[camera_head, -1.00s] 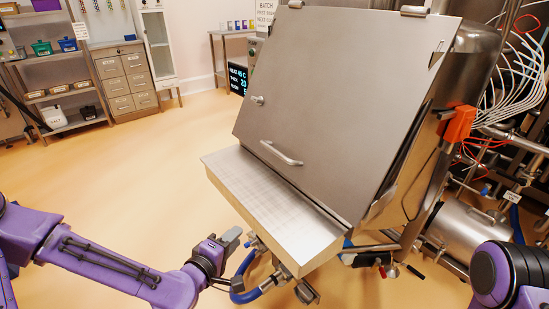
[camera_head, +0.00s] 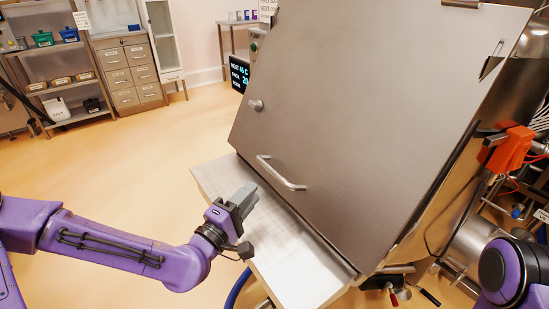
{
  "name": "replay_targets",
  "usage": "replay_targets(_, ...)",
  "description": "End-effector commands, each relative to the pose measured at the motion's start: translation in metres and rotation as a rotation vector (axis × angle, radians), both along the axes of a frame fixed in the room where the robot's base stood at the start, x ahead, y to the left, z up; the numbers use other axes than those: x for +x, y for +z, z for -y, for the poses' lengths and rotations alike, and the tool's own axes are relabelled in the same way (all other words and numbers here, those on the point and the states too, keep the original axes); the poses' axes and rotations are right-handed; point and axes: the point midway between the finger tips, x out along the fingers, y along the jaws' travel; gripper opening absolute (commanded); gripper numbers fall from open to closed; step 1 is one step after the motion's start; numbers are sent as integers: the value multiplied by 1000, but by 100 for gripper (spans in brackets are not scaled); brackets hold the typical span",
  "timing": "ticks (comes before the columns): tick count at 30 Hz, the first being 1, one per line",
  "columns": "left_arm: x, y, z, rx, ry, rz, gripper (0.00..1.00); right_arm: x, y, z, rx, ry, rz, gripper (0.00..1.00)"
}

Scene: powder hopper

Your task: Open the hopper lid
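A perforated steel ledge (camera_head: 285,262) runs along the hopper's front. An orange box (camera_head: 507,148) and hoses are on the right side. A shelf rack (camera_head: 75,117), a drawer cabinet (camera_head: 128,77) and a display (camera_head: 238,74) stand behind. The floor at left is clear.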

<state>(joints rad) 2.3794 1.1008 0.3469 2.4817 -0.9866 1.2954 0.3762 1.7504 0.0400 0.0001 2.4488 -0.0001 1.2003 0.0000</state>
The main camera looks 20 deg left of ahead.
Motion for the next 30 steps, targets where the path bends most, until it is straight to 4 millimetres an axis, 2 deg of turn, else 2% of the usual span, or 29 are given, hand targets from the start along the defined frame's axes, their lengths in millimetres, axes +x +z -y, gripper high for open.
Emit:
replay_targets(5, 21, 1, 2, 6, 8, 1, 27, -1, -2, 0, 0, 0, -2, 43)
replay_targets(12, 71, 7, 11, 3, 19, 0, 27, -1, 1, 0, 0, 0, -2, 43)
replay_targets(15, 86, 9, 15, 3, 19, 0, 27, -1, 2, 0, 0, 0, -2, 43)
replay_targets(19, 95, 10, 19, 3, 16, 0, 27, -1, 3, 0, 0, 0, -2, 43)
replay_targets(26, 97, 10, 20, 0, 15, 0, 27, -1, 3, 0, 0, 0, -2, 43)
replay_targets(27, 97, 10, 20, 0, 15, 0, 21, -1, 3, 0, 0, 0, -2, 43)
replay_targets(29, 97, 10, 20, 0, 15, 0, 1, -1, 3, 0, 0, 0, -1, 43)
replay_targets(30, 97, 10, 20, 0, 15, 0, 0, -1, 3, 0, 0, 0, -1, 43)
